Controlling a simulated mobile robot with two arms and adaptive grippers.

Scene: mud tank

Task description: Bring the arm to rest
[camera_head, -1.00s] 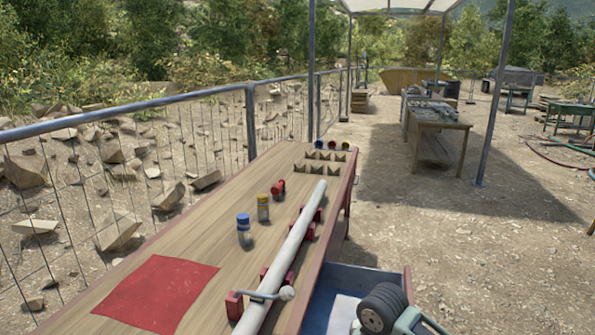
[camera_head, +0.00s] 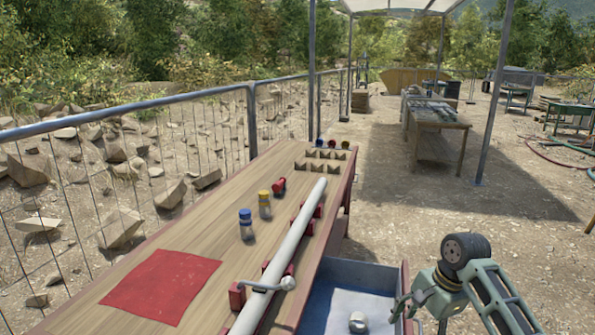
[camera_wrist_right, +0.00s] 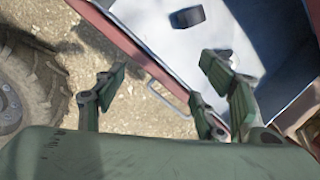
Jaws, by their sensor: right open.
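My right arm stands at the lower right of the head view, beside an open drawer (camera_head: 400,287) of the workbench. Its gripper (camera_head: 402,312) is partly cut off by the lower edge there. My left gripper is in neither view.
The workbench (camera_head: 228,238) carries a red mat (camera_head: 161,287), a long pale pipe (camera_head: 292,247) on red supports, a blue-capped jar (camera_head: 246,225), a yellow-capped jar (camera_head: 265,205) and a red item (camera_head: 279,185). A small round object (camera_head: 358,322) lies in the drawer. A tyre (camera_wrist_right: 28,85) is near the gripper.

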